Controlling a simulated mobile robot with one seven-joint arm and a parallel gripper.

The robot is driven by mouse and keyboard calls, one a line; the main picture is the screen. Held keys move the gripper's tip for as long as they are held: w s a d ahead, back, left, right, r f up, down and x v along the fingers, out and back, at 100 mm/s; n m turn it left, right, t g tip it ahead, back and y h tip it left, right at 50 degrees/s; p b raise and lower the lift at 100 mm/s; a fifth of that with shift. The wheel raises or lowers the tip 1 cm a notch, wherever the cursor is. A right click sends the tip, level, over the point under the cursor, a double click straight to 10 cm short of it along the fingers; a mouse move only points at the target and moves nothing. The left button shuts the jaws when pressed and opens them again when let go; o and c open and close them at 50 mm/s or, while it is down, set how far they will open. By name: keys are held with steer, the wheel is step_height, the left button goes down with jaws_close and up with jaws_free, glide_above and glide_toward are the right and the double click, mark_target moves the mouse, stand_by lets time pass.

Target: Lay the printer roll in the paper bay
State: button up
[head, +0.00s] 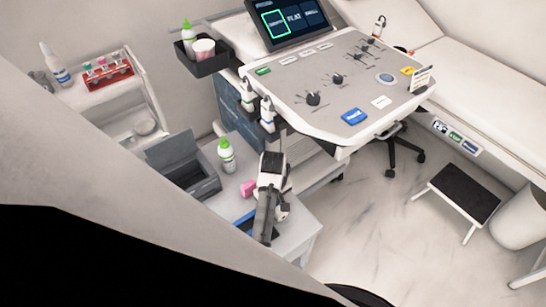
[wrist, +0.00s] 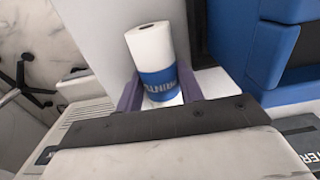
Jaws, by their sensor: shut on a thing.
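The printer roll (wrist: 150,46) is white with a blue lettered band and a hole in its end. It shows in the wrist view between the two purple fingers of my gripper (wrist: 159,88). The gripper is shut on its banded part, and the bare white end sticks out past the fingers. In the head view my white and dark wrist (head: 271,172) is above the small side table; the roll cannot be made out there. I cannot tell for sure which thing is the paper bay. A blue housing with a dark recess (wrist: 275,48) is right of the roll in the wrist view.
A grey open box (head: 190,183) and a green-capped bottle (head: 226,155) stand on the side table (head: 298,232), left of my wrist. A pink object (head: 248,188) shows beside my wrist.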

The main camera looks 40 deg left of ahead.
steer(key=shift+r, duration=0.55)
steer(key=shift+r+p, duration=3.7)
steer(key=shift+r, duration=5.75)
steer(key=w+d+f+m+b, duration=0.3)
steer(key=w+d+f+m, duration=0.15)
steer(key=d+f, duration=0.4)
steer(key=w+d+f+m+b, duration=0.3)
steer(key=w+d+f+m, duration=0.15)
steer(key=d+f, duration=0.4)
steer(key=w+d+f+m+b, duration=0.35)
steer(key=d+f+m, duration=0.2)
steer(key=d, duration=0.55)
steer(key=s+f, duration=0.1)
steer(key=f, duration=0.1)
steer(key=s+f, duration=0.3)
steer(key=f, duration=0.1)
steer(key=shift+s+d+f, duration=0.2)
steer(key=shift+d+f, duration=0.1)
steer(key=shift+w, duration=0.1)
